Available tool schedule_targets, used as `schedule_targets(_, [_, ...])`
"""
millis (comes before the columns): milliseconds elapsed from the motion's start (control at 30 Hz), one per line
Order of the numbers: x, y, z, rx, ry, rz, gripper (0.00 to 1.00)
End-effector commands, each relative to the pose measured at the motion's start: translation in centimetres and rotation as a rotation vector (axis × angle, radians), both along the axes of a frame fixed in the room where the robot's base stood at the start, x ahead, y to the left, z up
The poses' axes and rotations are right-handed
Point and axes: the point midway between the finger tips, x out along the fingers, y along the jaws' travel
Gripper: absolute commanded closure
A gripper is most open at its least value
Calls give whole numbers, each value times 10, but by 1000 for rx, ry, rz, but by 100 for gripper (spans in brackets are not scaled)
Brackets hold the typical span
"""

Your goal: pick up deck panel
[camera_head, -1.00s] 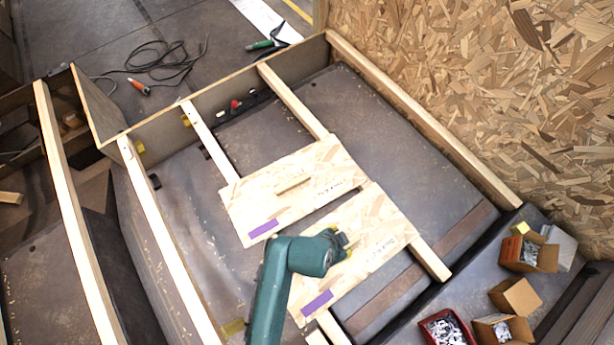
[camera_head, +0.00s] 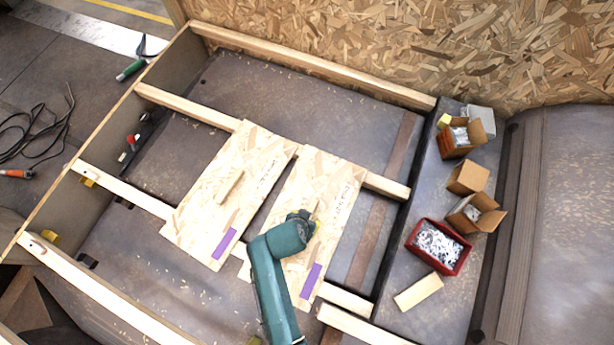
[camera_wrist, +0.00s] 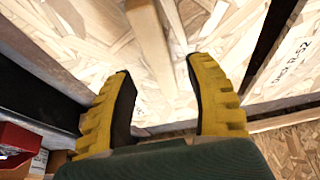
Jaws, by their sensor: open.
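Two pale chipboard deck panels lie side by side across wooden joists in the head view. The left deck panel (camera_head: 208,192) has a small wooden batten and a purple label. The right deck panel (camera_head: 333,190) also has a purple label (camera_head: 311,280). My gripper (camera_head: 314,217) is over the right panel, and my arm hides part of it. In the wrist view my yellow-padded gripper (camera_wrist: 157,68) is open, with a wooden batten (camera_wrist: 152,38) between and beyond its fingertips. Whether the fingers touch it I cannot tell. Beyond a dark gap is a panel with printed text (camera_wrist: 293,62).
A red bin of metal parts (camera_head: 438,247), open cardboard boxes (camera_head: 466,137) and a wood block (camera_head: 418,291) stand on the right ledge. A chipboard wall (camera_head: 400,45) rises behind. A cable (camera_head: 40,130) lies at far left. Joists (camera_head: 190,105) frame open bays around the panels.

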Motion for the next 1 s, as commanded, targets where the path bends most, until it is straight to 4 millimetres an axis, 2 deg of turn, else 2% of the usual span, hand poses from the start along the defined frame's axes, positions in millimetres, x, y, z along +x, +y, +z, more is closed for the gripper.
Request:
schedule_targets(33, [4,-2,-17,1,0,-2,46])
schedule_targets(133, [10,-4,-31,1,1,-1,46])
schedule_targets(400, [12,-5,-30,0,1,0,46])
schedule_targets(600, [12,-5,-30,0,0,0,85])
schedule_targets(700, [12,-5,-30,0,0,0,100])
schedule_targets(1000, [14,-5,-28,1,-6,0,100])
